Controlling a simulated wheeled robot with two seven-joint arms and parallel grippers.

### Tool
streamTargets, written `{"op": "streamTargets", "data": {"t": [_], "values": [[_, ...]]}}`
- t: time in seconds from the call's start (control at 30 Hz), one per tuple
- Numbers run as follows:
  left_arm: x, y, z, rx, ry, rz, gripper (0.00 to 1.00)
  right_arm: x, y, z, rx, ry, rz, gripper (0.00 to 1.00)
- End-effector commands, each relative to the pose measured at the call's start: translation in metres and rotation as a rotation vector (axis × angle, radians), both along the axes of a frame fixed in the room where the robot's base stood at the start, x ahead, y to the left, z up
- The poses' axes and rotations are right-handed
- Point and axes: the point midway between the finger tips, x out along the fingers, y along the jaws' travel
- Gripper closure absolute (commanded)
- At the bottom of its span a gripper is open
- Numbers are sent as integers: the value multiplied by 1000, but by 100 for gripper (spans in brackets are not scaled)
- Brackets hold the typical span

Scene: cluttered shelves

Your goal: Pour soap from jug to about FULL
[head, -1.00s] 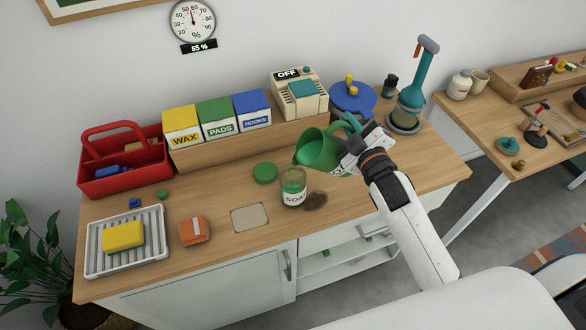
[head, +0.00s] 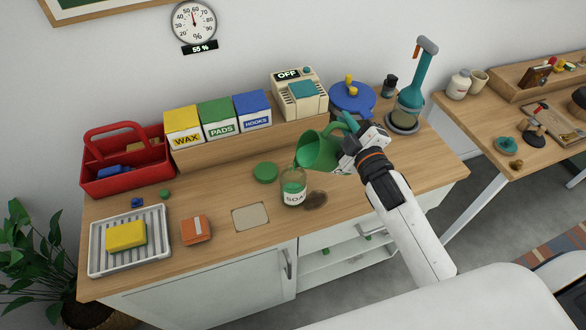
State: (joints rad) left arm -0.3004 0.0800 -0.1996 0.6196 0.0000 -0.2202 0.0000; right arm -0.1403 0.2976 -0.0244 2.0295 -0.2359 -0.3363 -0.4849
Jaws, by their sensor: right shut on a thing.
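A green jug (head: 316,154) is tipped to the left, its mouth just above a glass jar labelled SOAP (head: 293,198). My right gripper (head: 353,143) is shut on the jug at its handle side. A thin green streak shows between the jug's lip and the jar's mouth. The jar stands upright on the counter and holds green soap (head: 292,187) in its upper part; the label hides some of the level. A green lid (head: 265,172) lies on the counter behind the jar. My left gripper is out of view.
A dark round patch (head: 315,200) lies right of the jar. A beige square (head: 250,217) and an orange packet (head: 196,230) lie to the left. WAX (head: 186,141), PADS and HOOKS boxes stand behind. A wall dial (head: 194,22) reads 55 %.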

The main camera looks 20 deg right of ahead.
Motion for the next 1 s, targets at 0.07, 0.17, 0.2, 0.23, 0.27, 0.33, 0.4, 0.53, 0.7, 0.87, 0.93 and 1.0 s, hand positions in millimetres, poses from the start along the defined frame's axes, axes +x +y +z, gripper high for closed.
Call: {"op": "streamTargets", "data": {"t": [0.07,0.17,0.2,0.23,0.27,0.33,0.4,0.53,0.7,0.87,0.93,1.0], "values": [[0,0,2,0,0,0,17,0,1,4,-7,-5,0,100],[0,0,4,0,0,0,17,0,1,5,-18,-5,0,100],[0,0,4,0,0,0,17,0,1,5,-22,-5,0,100],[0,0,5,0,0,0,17,0,2,6,-25,-5,0,100],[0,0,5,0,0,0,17,0,2,6,-28,-5,0,100],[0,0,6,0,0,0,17,0,2,7,-35,-5,0,100],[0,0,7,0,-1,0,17,0,3,7,-42,-4,1,100],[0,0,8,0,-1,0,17,0,3,9,-55,-3,1,100],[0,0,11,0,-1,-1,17,0,4,11,-71,-4,0,100],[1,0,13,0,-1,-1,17,0,5,12,-84,-3,1,100],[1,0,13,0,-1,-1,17,0,6,13,-90,-3,1,100],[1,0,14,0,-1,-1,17,0,6,13,-96,-3,1,100]]}}
